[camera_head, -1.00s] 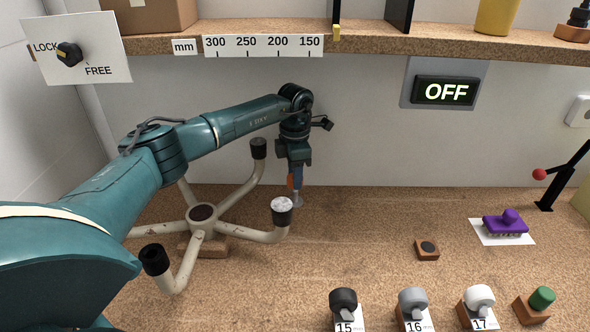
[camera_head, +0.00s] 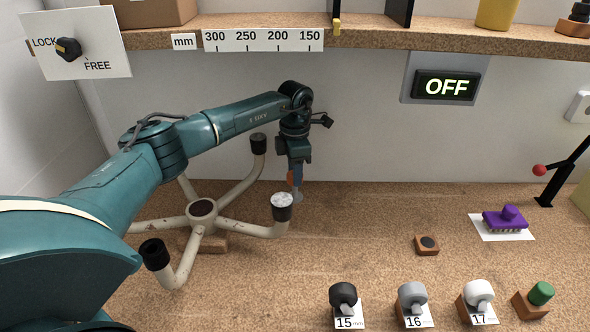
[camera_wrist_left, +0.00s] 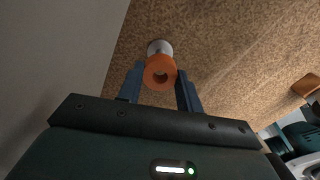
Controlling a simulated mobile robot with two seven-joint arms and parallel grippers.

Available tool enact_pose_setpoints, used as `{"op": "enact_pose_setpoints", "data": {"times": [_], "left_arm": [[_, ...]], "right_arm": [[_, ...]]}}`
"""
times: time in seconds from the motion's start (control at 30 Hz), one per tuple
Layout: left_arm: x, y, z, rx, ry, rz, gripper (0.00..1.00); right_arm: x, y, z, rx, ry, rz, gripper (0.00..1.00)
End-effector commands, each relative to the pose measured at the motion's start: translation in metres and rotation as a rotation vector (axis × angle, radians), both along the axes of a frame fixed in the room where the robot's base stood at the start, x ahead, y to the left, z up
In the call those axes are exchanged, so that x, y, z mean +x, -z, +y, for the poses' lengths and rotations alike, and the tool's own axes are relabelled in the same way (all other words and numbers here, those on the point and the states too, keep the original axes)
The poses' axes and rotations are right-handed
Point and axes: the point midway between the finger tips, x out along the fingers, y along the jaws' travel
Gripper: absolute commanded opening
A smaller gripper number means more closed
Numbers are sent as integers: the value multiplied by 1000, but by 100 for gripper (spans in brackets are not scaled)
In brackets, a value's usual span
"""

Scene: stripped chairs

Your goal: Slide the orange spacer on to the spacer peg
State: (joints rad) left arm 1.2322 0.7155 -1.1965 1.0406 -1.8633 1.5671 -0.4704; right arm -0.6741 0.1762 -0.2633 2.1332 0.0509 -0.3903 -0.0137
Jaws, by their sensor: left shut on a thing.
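My left gripper (camera_head: 295,184) points down at the back of the bench, near the wall, its blue fingers shut on the orange spacer (camera_wrist_left: 160,72). In the left wrist view the spacer is a short orange ring between the fingers, its hole facing the camera. Directly beyond it is a pale grey cylindrical peg (camera_wrist_left: 159,47) on the cork bench, which shows in the head view as a grey piece (camera_head: 297,196) below the fingers. The spacer lines up closely with the peg; I cannot tell whether it is around it or only above it. My right gripper is not in view.
A cream five-armed chair base (camera_head: 203,212) with black-capped ends stands left of the gripper, one raised arm end (camera_head: 282,203) close by. The wall (camera_head: 350,130) is just behind. The bench to the right is clear as far as a small wooden block (camera_head: 427,245).

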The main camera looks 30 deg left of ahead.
Motion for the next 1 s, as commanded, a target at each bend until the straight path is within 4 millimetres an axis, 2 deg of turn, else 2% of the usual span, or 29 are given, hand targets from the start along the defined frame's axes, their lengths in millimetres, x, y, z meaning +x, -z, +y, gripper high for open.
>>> {"op": "enact_pose_setpoints", "data": {"times": [0.57,1.0], "left_arm": [[0,1,0,0,0,0,0],[0,17,0,1,1,1,0]], "right_arm": [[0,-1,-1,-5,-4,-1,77],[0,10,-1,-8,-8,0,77]]}}
